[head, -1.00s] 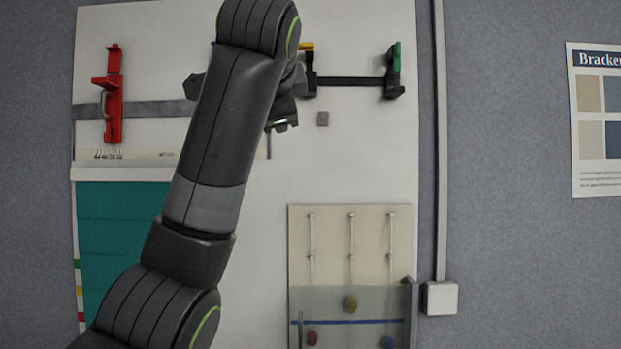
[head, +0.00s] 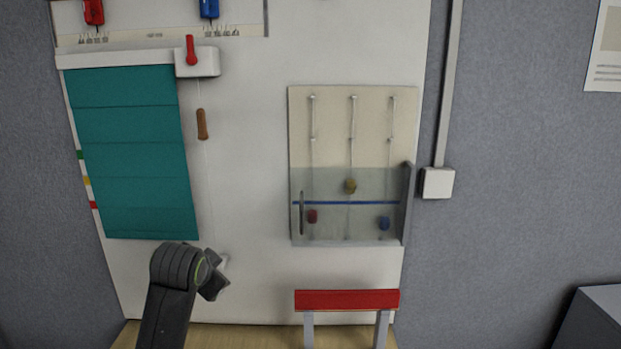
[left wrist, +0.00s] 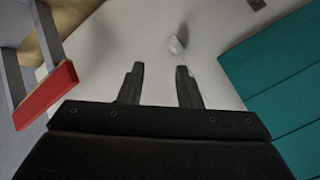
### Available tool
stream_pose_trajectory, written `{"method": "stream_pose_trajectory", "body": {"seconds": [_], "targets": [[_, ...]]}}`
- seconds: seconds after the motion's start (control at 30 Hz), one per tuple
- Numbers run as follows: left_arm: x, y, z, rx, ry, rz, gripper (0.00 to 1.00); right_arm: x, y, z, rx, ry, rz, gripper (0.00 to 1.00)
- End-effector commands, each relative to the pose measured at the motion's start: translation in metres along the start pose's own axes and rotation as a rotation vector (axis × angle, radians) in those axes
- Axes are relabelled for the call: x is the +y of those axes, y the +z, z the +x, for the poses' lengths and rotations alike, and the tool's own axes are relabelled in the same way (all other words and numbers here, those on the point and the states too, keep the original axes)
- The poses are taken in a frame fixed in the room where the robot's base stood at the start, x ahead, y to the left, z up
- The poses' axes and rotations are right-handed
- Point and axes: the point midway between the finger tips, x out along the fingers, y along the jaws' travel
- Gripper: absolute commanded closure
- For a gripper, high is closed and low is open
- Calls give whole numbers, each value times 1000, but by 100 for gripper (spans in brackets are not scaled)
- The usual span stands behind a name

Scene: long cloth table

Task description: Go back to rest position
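My left arm comes in at the bottom of the head view, and its gripper end (head: 216,282) is low in front of the white board, below the teal blind (head: 135,150). In the left wrist view my left gripper (left wrist: 160,68) has its two fingers apart with nothing between them. A small white piece with a cord (left wrist: 176,45) shows beyond the fingertips, with a gap in the picture. My right gripper is in neither view.
A panel with pegs on three rods (head: 350,125) is right of centre. Below it stands a red-topped bar frame (head: 347,299). A white box with a red lever (head: 198,62) and a brown cord handle (head: 202,124) are beside the blind. A dark cabinet (head: 595,315) is bottom right.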

Motion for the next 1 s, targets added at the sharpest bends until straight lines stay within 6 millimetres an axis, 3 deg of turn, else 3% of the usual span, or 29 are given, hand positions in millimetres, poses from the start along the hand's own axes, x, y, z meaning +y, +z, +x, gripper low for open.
{"method": "stream_pose_trajectory", "body": {"seconds": [0.03, 0.2, 0.43, 0.7, 0.8, 1.0], "targets": [[13, 29, 7, -28, 15, -31, 69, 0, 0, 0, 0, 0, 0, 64], [51, 112, 16, -106, 50, -140, 69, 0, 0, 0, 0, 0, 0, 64], [103, 217, 2, -216, 81, -283, 69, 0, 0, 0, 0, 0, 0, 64], [158, 324, -47, -353, 99, -445, 69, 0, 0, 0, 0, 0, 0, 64], [175, 355, -71, -401, 100, -497, 69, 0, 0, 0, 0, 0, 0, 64], [197, 396, -111, -472, 95, -575, 69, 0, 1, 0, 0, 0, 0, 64]]}}
